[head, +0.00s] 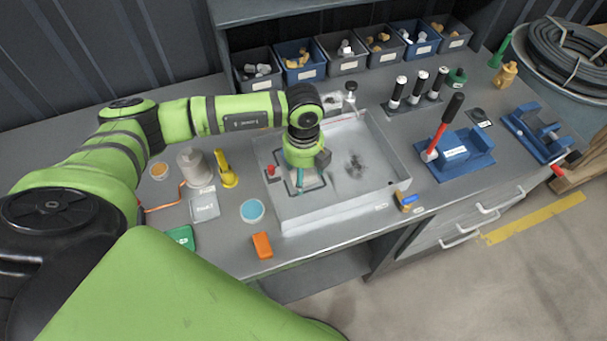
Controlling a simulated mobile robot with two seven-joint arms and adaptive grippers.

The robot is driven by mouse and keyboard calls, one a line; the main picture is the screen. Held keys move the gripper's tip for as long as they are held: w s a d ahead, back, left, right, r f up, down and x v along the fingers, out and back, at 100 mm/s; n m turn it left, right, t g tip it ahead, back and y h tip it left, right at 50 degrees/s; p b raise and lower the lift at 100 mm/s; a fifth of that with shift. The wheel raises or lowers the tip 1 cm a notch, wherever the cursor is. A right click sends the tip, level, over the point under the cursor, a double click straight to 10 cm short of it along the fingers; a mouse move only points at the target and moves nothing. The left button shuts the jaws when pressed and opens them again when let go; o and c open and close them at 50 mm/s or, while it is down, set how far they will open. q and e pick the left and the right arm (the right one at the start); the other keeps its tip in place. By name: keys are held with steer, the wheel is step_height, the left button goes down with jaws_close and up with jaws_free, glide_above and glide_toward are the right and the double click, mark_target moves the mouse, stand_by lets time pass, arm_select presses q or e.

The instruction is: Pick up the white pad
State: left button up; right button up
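A pale, whitish square pad (205,207) with small print lies flat on the bench, left of the metal tray (290,218). It looks like the white pad, and nothing covers it. My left gripper (302,178) points down over the left part of the tray, to the right of the pad and apart from it. The gripper is small and partly hidden by its own wrist. A thin teal piece shows below it, and I cannot tell whether it is held. My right gripper is not in view.
A grey canister (193,166), a yellow tool (226,170), a blue disc (252,210), an orange block (262,245) and a green pad (181,237) surround the pad. Bins (341,54) line the back. Blue fixtures (456,154) stand right of the tray.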

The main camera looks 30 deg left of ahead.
arm_select(q)
steer(key=c, duration=0.6)
steer(key=shift+r+b, duration=0.4)
steer(key=shift+r, duration=0.1)
step_height(320, 180, up, 3)
steer(key=shift+f+b, duration=0.2)
steer(key=shift+b, duration=0.65)
steer(key=shift+w+d+r+b, duration=0.85)
steer(key=shift+w+d+r, duration=0.3)
steer(key=shift+d, duration=0.5)
steer(key=shift+w+d+r+b, duration=0.85)
steer(key=shift+d+r, duration=0.5)
steer(key=shift+d, duration=0.3)
steer(key=shift+w+d+r+b, duration=0.8)
steer(key=shift+w+d+r, duration=0.4)
steer(key=shift+d, duration=0.45)
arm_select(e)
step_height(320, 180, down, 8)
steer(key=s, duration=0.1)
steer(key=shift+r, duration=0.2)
arm_select(q)
steer(key=shift+o, duration=0.2)
steer(key=shift+s, duration=0.1)
